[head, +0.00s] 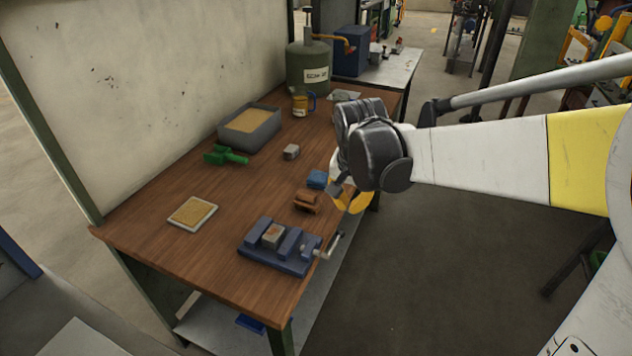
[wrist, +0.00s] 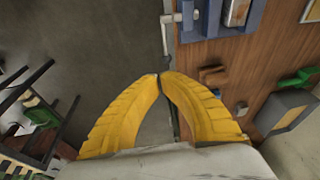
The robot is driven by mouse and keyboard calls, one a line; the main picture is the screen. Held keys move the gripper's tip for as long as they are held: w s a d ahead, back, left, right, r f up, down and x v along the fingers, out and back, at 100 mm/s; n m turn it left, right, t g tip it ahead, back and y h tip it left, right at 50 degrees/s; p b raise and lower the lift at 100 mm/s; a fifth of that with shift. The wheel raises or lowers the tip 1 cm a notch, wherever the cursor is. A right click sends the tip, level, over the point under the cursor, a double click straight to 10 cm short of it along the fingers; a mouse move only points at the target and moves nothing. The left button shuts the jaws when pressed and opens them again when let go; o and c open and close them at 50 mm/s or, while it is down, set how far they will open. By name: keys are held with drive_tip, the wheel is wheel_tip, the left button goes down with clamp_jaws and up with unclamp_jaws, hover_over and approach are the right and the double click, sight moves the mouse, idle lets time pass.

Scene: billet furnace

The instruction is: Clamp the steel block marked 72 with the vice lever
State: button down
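A blue vice (head: 285,262) sits at the table's near right edge; its end also shows at the top of the wrist view (wrist: 218,28). A grey-brown steel block (head: 271,236) sits between its jaws; the block also shows in the wrist view (wrist: 236,12). I cannot read a number on it, nor tell how tightly it sits. The grey vice lever (head: 328,248) sticks out past the table edge and shows in the wrist view (wrist: 167,19). My gripper (wrist: 159,76) has its yellow fingertips together with nothing seen between them, off the table edge and apart from the lever.
Near the vice lie a brown block (head: 307,201) and a blue block (head: 317,179). Farther back are a small grey block (head: 291,152), a green scoop (head: 225,156), a sand-filled grey bin (head: 250,128) and a mug (head: 302,104). A shallow tray (head: 192,213) lies left. Open floor borders the table.

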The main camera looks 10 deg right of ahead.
sight(341, 235)
drive_tip(key=shift+w+f, duration=0.35)
drive_tip(key=shift+w, duration=0.15)
drive_tip(key=b+x, duration=0.1)
drive_tip(key=x, duration=0.3)
drive_tip(key=b+x, duration=0.2)
drive_tip(key=x, duration=0.2)
drive_tip(key=b+x, duration=0.2)
drive_tip(key=x, duration=0.2)
drive_tip(key=shift+s+a+f, duration=0.25)
drive_tip(key=shift+s+f, duration=0.05)
drive_tip(key=shift+f, duration=0.05)
drive_tip(key=shift+a+f+b, duration=0.2)
drive_tip(key=shift+f+b, duration=0.2)
drive_tip(key=shift+f, duration=0.3)
